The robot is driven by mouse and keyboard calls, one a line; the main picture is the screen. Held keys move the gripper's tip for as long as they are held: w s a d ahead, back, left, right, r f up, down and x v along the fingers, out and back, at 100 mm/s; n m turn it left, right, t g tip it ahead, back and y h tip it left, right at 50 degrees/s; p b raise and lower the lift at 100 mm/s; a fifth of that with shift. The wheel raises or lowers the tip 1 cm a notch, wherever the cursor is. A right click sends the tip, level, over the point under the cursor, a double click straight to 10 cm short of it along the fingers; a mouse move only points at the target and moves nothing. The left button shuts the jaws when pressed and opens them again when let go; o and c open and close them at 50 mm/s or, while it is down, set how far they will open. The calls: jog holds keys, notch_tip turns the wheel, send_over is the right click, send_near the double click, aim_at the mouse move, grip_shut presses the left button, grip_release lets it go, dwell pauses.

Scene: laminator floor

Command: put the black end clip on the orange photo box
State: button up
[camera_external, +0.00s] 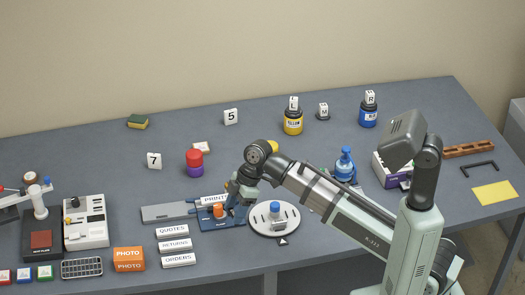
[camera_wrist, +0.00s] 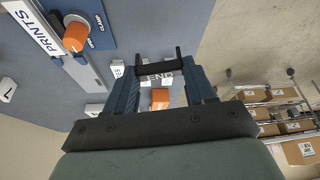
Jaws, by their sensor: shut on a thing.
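The black end clip (camera_wrist: 158,69), labelled END, is held between the two fingers of my gripper (camera_wrist: 160,78) in the wrist view, its two prongs showing. In the external view my gripper (camera_external: 240,192) is over the blue device with the orange knob, and I cannot make out the clip there. The orange photo box (camera_external: 128,259), with PHOTO on its faces, stands at the front left of the table. An orange block, likely this box, shows small beyond the clip in the wrist view (camera_wrist: 160,98), apart from it.
White label blocks reading QUOTES (camera_external: 171,231), RETURNS and ORDERS stand right of the photo box. A keypad (camera_external: 81,268) and a white machine (camera_external: 86,222) are to its left. A round white plate (camera_external: 263,225) with a blue knob is right of my gripper.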

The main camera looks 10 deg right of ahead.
jog(key=s+a+n, duration=0.2)
jog(key=s+a, duration=0.3)
jog(key=a, duration=0.7)
notch_tip(320, 180, up, 4)
jog(key=m+t, duration=0.1)
jog(key=m, duration=0.3)
send_over(124, 254)
jog(key=d, duration=0.2)
jog(key=shift+f, duration=4.8)
jog(key=shift+f, duration=0.15)
jog(key=o, duration=1)
